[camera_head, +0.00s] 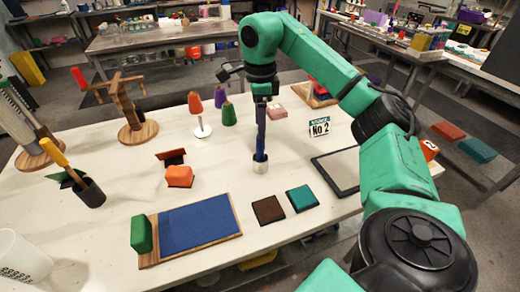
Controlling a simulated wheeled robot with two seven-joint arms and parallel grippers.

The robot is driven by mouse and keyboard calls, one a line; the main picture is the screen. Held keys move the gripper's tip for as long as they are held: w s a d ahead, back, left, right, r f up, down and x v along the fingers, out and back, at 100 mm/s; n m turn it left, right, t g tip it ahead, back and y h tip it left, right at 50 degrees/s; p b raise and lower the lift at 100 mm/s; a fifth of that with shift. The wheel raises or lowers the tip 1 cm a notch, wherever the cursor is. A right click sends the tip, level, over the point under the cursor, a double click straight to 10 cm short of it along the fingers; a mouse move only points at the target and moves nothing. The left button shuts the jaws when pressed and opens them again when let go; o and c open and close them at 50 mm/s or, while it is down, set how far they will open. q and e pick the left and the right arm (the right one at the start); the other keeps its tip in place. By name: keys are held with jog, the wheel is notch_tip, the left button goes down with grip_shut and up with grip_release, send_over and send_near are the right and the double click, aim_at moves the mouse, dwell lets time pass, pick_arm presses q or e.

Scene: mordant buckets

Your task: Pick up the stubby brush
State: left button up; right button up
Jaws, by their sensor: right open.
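My right gripper (258,88) hangs from my green arm over the middle of the table, with its jaws open. Just below it a slim dark blue upright thing (261,135) stands in a small pale cup (260,166); it may be the stubby brush, but its upper end is hidden at the gripper. I cannot tell whether the gripper touches it. A yellow-handled tool (52,152) leans in a dark cup (90,193) at the left; its lower end is hidden. My left gripper is out of view.
On the white table (110,215) are a blue pad on a wooden board (147,258), an orange block (179,176), brown (268,210) and teal (302,198) squares, and a dark-framed panel (340,170). Wooden stands (138,130) and several coloured cones (229,114) stand farther back.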

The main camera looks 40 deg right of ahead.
aim_at(261, 144)
notch_tip(261, 144, down, 7)
jog(key=p, duration=0.2)
jog(key=shift+s+d+p, duration=0.1)
jog(key=shift+d+p, duration=0.05)
jog(key=shift+p, duration=0.25)
jog(key=shift+f, duration=0.4)
grip_shut()
